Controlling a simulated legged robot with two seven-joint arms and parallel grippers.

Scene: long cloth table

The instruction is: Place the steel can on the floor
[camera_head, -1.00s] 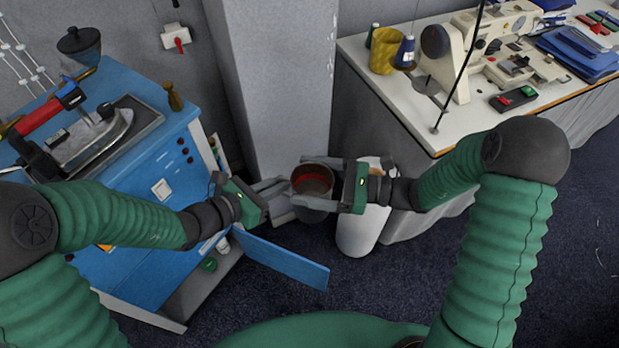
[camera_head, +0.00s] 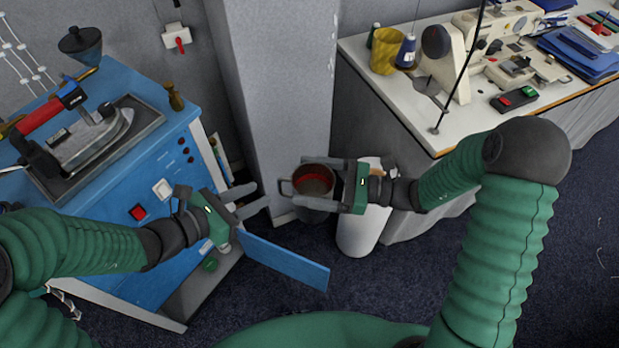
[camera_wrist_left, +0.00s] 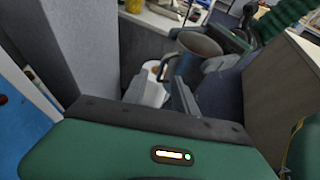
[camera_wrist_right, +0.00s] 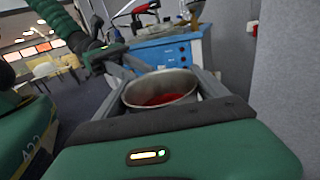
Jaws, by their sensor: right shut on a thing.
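The steel can (camera_head: 313,181), an open round vessel with a handle on its left side and red inside, is held in the air by my right gripper (camera_head: 325,183). The right gripper's fingers lie on both sides of it. The can fills the space between the fingers in the right wrist view (camera_wrist_right: 160,88) and also shows in the left wrist view (camera_wrist_left: 197,45). My left gripper (camera_head: 250,200) is open and empty, to the left of the can and apart from it. The dark floor (camera_head: 400,300) lies below.
A blue cabinet (camera_head: 140,190) with an iron on top and an open door (camera_head: 285,262) stands at left. A grey pillar (camera_head: 275,100) rises behind the can. A white cylinder (camera_head: 358,235) stands below right of it. The sewing table (camera_head: 400,105) is at right. Floor at lower right is clear.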

